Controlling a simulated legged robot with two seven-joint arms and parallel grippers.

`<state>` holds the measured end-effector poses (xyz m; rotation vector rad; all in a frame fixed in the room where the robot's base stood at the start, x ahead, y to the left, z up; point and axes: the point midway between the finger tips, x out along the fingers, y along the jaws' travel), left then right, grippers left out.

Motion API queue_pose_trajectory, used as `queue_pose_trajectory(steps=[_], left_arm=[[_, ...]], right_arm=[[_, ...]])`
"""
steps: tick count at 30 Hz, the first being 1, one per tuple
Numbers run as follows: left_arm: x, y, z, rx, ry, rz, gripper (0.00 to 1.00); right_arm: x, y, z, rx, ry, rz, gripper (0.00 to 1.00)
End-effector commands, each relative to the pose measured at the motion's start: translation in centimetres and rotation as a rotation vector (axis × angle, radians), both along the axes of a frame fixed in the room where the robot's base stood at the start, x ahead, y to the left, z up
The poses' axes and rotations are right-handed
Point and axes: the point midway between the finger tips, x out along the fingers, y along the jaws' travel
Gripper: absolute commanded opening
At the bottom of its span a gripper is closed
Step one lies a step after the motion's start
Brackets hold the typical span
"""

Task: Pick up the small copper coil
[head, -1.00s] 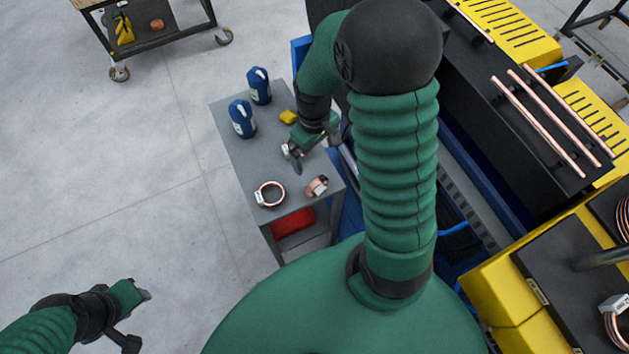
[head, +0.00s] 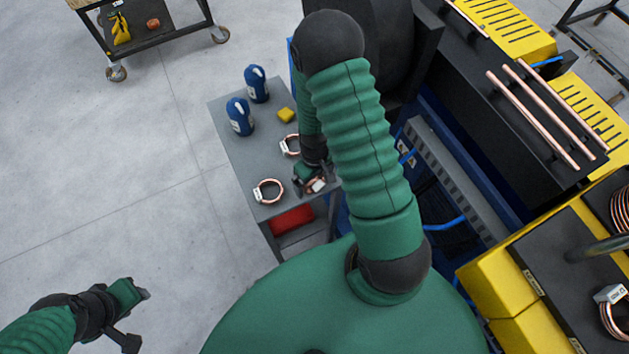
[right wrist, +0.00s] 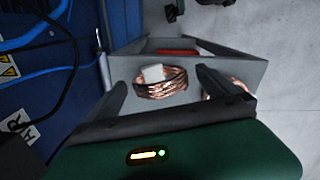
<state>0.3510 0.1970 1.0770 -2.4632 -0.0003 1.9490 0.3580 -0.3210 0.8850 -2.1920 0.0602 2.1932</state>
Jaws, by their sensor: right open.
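A small copper coil with several stacked turns and a white tag lies at the table's near right corner; in the head view the coil (head: 317,187) is partly hidden by my right gripper (head: 306,181). In the right wrist view the coil (right wrist: 160,88) shows between the two spread fingers of that gripper (right wrist: 161,82), which is open and empty. I cannot tell whether the fingers touch the coil. My left gripper (head: 140,293) hangs over the floor at the lower left, far from the table; its jaw state is unclear.
A red bin (head: 292,220) sits below. Blue and yellow machinery (head: 500,285) stands on the right.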

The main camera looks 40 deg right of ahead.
Motion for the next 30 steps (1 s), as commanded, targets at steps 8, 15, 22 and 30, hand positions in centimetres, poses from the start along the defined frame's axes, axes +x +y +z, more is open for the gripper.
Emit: queue_pose_trajectory(steps=[8,15,22,30], left_arm=[[-0.01,0.0,0.03,0.0,0.0,0.0,0.36],[-0.01,0.0,0.03,0.0,0.0,0.0,0.36],[-0.01,0.0,0.03,0.0,0.0,0.0,0.36],[-0.01,0.0,0.03,0.0,0.0,0.0,0.36]], right_arm=[[0.01,-0.05,-1.16,0.0,-0.002,-0.001,0.99],[0.01,-0.05,-1.13,0.0,-0.002,-0.001,0.72],[0.04,-0.05,-1.13,0.0,-0.001,-0.001,0.42],[0.04,-0.04,-1.11,0.0,-0.002,0.0,0.3]])
